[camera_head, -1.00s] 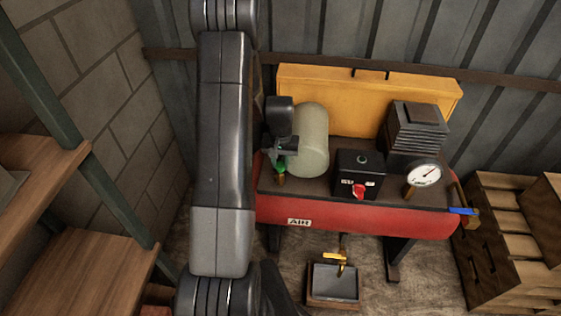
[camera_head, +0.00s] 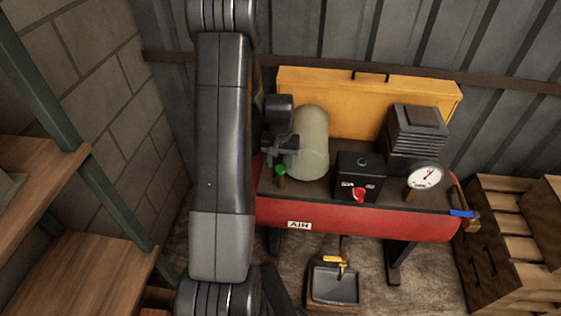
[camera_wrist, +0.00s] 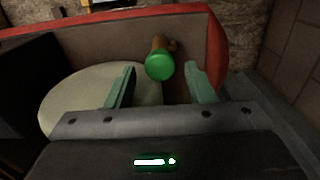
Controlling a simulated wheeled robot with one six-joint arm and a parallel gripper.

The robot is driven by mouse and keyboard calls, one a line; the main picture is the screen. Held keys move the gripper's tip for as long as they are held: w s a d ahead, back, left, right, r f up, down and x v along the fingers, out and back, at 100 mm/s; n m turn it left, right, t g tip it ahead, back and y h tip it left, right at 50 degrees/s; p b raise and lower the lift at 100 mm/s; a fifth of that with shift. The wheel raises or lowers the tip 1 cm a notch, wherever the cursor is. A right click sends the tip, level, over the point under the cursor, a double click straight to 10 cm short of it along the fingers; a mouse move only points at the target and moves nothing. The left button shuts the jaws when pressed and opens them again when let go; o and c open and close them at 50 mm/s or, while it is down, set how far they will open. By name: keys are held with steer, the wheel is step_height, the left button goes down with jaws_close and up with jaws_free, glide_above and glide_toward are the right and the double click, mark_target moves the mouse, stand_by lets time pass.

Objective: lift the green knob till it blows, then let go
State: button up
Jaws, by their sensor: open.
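The green knob (camera_head: 280,169) tops a small brass valve on the left end of the red air compressor's deck. In the wrist view the knob (camera_wrist: 159,66) appears ahead of my gripper (camera_wrist: 160,84), roughly midway between its two greenish fingers and apart from both. The fingers are spread and hold nothing. In the head view my gripper (camera_head: 283,146) is just above and slightly beside the knob.
A pale cylinder (camera_head: 312,142) stands close to my gripper. On the deck are a black switch box (camera_head: 360,172) with a red knob, a round gauge (camera_head: 425,177) and a finned block (camera_head: 416,135). A yellow panel (camera_head: 340,90) is behind. Wooden crates (camera_head: 510,235) stand at right.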

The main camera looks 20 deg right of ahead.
mark_target(280, 167)
step_height(280, 167, up, 14)
steer(key=shift+f+b, duration=0.15)
steer(key=shift+b, duration=0.2)
stand_by(0.5)
step_height(280, 167, down, 15)
steer(key=shift+f+p, duration=0.1)
steer(key=shift+p, duration=0.4)
stand_by(0.3)
